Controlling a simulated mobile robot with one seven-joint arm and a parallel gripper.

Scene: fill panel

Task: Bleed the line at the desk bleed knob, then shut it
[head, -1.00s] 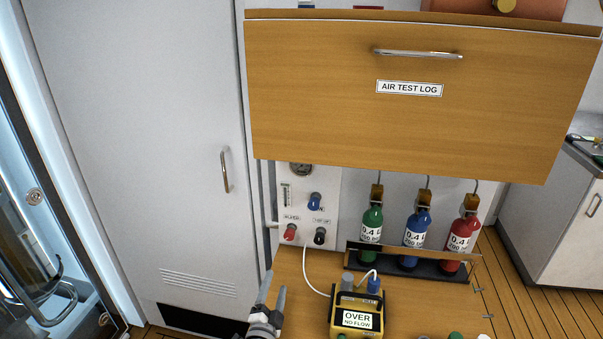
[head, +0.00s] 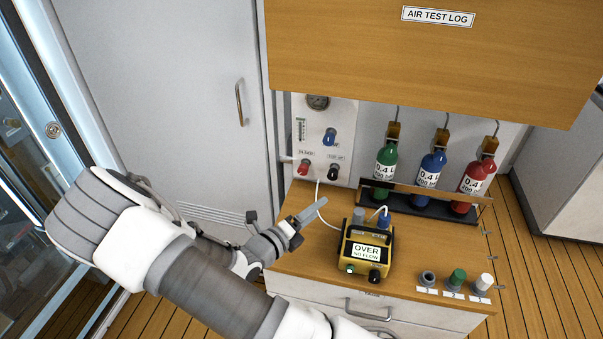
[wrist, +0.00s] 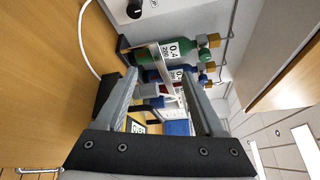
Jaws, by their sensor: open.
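The bleed knob is the red knob (head: 303,167) low on the left of the white panel (head: 300,105), under a small blurred label. A black knob (head: 333,172) sits to its right and a blue knob (head: 330,137) above. My gripper (head: 306,212) is over the desk's left edge, below and in front of the panel, apart from the knobs. In the wrist view my gripper (wrist: 160,68) has its fingers spread with nothing held. A black knob (wrist: 134,9) shows at that view's top edge; the red knob is not seen there.
A yellow meter (head: 367,250) reading "OVER NO FLOW" stands on the desk (head: 310,265), with a white hose (head: 319,205) beside it. Green (head: 384,172), blue (head: 431,170) and red (head: 472,183) bottles stand in a rack.

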